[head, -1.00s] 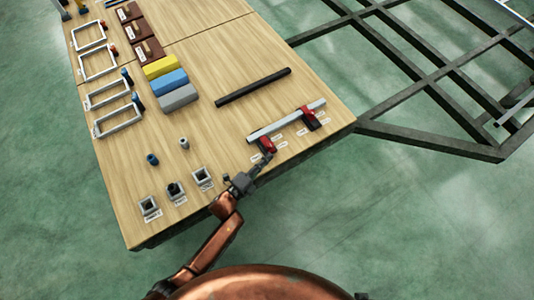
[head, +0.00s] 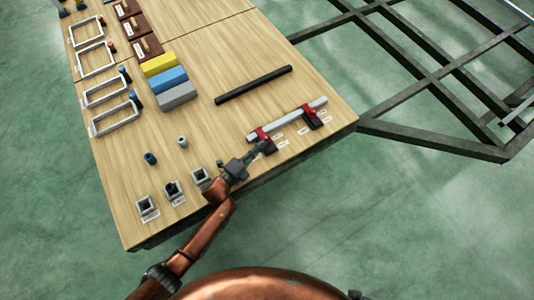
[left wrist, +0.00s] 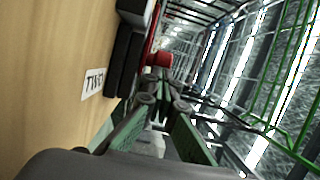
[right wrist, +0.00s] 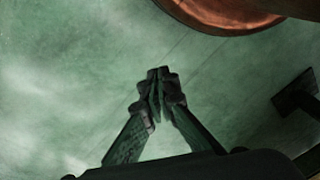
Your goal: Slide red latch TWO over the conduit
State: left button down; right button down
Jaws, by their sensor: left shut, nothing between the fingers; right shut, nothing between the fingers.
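The grey conduit (head: 290,119) lies along the table's right part, across two black bases with red latches. The nearer red latch (head: 262,134) is at the conduit's left end and appears to overlap it; exact coverage is too small to tell. The other red latch (head: 309,110) is at its right part. My left gripper (head: 261,148) is shut and empty, just on the near side of the nearer latch. In the left wrist view its fingertips (left wrist: 157,85) are close to the red latch (left wrist: 158,61); contact is unclear. My right gripper (right wrist: 159,75) is shut and empty over the floor.
A label (left wrist: 94,83) seeming to read TWO lies beside the black base (left wrist: 124,62). A black bar (head: 253,85), coloured blocks (head: 170,80) and grey sockets (head: 148,206) are on the table. The dark chassis frame (head: 430,140) stands to the right.

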dwell(0.3)
